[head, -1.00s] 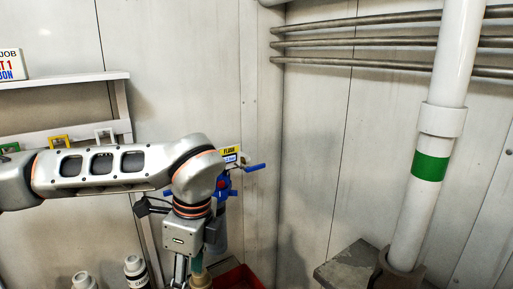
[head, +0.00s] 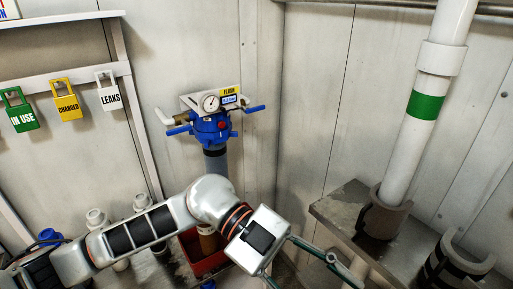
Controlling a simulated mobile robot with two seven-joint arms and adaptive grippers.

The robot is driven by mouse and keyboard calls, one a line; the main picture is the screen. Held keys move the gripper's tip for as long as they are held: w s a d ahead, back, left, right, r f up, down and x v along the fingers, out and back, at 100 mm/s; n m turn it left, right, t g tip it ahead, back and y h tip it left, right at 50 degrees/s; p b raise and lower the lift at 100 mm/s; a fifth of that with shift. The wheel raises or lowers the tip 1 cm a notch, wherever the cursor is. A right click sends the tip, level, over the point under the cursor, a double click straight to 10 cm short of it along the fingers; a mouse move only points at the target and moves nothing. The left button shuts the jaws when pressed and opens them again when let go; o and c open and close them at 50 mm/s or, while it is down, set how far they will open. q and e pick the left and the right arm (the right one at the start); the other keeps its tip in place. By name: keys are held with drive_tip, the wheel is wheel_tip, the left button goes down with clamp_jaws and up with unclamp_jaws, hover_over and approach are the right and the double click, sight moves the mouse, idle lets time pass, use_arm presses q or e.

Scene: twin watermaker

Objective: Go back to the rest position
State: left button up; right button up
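My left arm comes in low from the left, and its gripper (head: 311,280) is at the bottom edge, right of the middle. Its finger links are spread wide apart and nothing shows between them; the fingertips are partly cut off by the edge. The gripper is apart from the red bin (head: 192,252), which stands on the floor behind my arm with a brown cylinder (head: 208,240) in it. My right gripper is not in view.
A blue-headed filter housing (head: 213,128) with a gauge stands at the back wall. Green (head: 20,112), yellow (head: 67,102) and white (head: 109,92) tags hang at left. White bottles (head: 97,217) stand behind my arm. A grey ledge (head: 345,212) and white pipe (head: 413,140) are at right.

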use_arm(q)
drive_tip(key=w+a+r+n+t+h, duration=0.1)
drive_tip(key=w+r+n+t+h, duration=0.6)
drive_tip(key=w+t+h, duration=0.4)
drive_tip(key=w+a+f+n+t+y, duration=0.5)
drive_tip(key=a+f+n+t, duration=0.1)
drive_tip(key=f+n+t, duration=0.1)
drive_tip(key=w+a+f+n+t+y, duration=0.4)
drive_tip(key=a+f+n+t, duration=0.2)
drive_tip(key=f+n+t, duration=0.15)
drive_tip(key=s+a+f+n+y, duration=0.2)
drive_tip(key=a+f+n+y, duration=0.4)
drive_tip(key=f, duration=0.9)
drive_tip(key=s+a+f+g+y, duration=0.2)
drive_tip(key=s+a+f+g, duration=0.1)
drive_tip(key=s+a+f, duration=0.3)
drive_tip(key=s+a+f+m+g+y, duration=0.1)
drive_tip(key=s+a+f+g+y, duration=0.2)
drive_tip(key=s+a+f, duration=0.3)
wheel_tip(320, 180, down, 5)
drive_tip(key=shift+s+a+r+y, duration=0.2)
drive_tip(key=shift+s+y, duration=0.1)
drive_tip(key=shift+s, duration=0.1)
drive_tip(key=shift+m, duration=0.25)
